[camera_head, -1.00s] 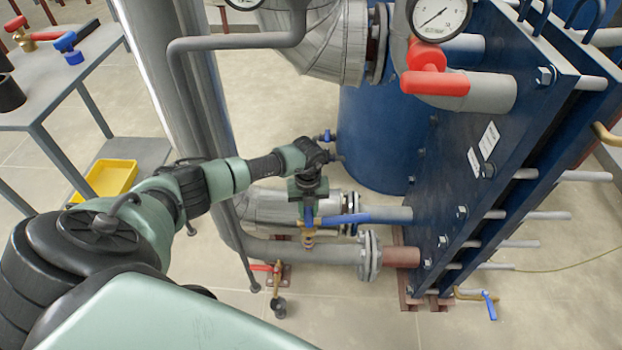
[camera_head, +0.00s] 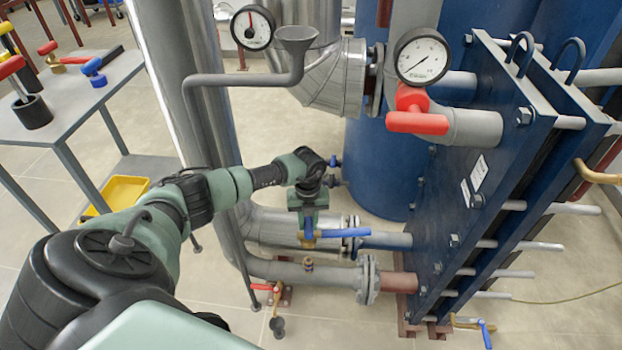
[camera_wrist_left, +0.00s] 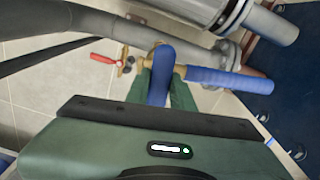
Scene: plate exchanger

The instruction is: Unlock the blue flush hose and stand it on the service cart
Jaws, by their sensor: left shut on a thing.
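My left gripper (camera_head: 308,212) is shut on the blue flush hose (camera_head: 343,233), above the lower grey pipe. Its blue sleeve points right and its brass part shows below the fingers. A gap separates it from the brass stub (camera_head: 308,264) on the pipe. In the left wrist view, the green fingers (camera_wrist_left: 163,92) flank a rounded blue part, and the blue sleeve (camera_wrist_left: 225,80) extends right. The service cart (camera_head: 88,108), a grey table, stands at upper left. My right gripper is out of view.
The cart top holds a blue-handled fitting (camera_head: 93,72), a red-handled fitting (camera_head: 55,58) and a black cup (camera_head: 32,112). A tall silver column (camera_head: 195,100) stands between cart and hose. A red-handled valve (camera_head: 417,122) and blue plate stack (camera_head: 470,160) are at right.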

